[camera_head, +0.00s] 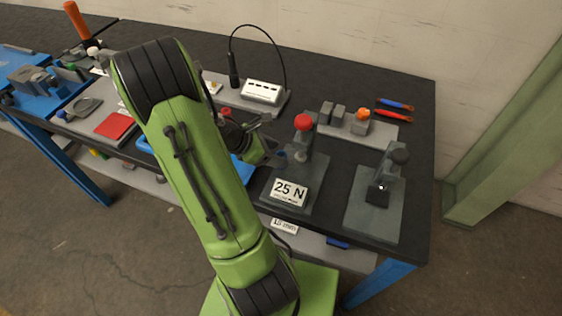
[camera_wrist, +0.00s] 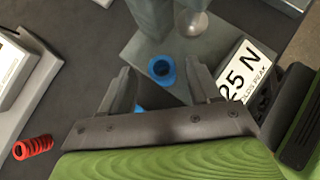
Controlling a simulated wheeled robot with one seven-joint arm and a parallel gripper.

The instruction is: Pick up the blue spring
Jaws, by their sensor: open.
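The blue spring (camera_wrist: 162,72) shows in the wrist view as a short blue ring-shaped piece with a dark hollow, at the grey plate of the 25 N fixture (camera_wrist: 172,98). My gripper (camera_wrist: 160,66) is open, with one finger to the left and one to the right of the spring in the picture. Both fingers look apart from it; the exact height gap cannot be told. In the head view the fixture with its red knob (camera_head: 303,122) stands right of my arm.
A red spring (camera_wrist: 33,147) lies at lower left in the wrist view. A second fixture with a black knob (camera_head: 399,157) stands to the right. Behind are a grey tray with blocks (camera_head: 378,130), pliers (camera_head: 395,104) and a white box with a cable (camera_head: 262,91).

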